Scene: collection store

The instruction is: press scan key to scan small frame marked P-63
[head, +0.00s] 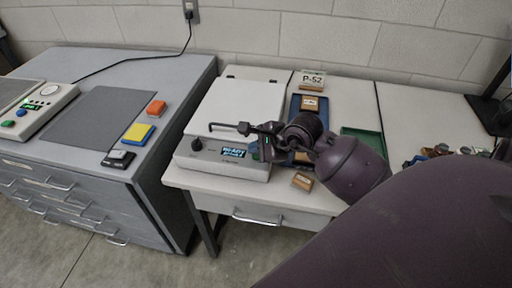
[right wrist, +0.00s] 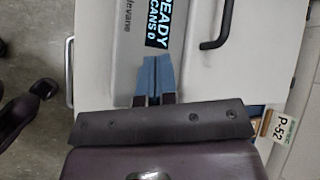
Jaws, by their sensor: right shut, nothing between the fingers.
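The scanner (head: 240,100) is a pale box with its lid down and a black bar handle (head: 228,128). Its front has a dark knob (head: 196,145) and a lit display (head: 233,153), which reads READY, SCANS 0 in the right wrist view (right wrist: 157,24). My right gripper (head: 260,148) is shut and empty over the right part of the scanner's front. Its blue fingertips (right wrist: 152,68) are close to the display; contact cannot be told. A small green patch beside the fingers may be the scan key, mostly hidden. No P-63 mark is readable. My left gripper is out of view.
A P-52 card (head: 312,80) stands behind a blue tray (head: 296,104) holding a small brown frame (head: 310,103). Another small brown piece (head: 302,181) lies near the table's front edge. A green tray (head: 364,139) is to the right. A grey cabinet (head: 180,75) stands left.

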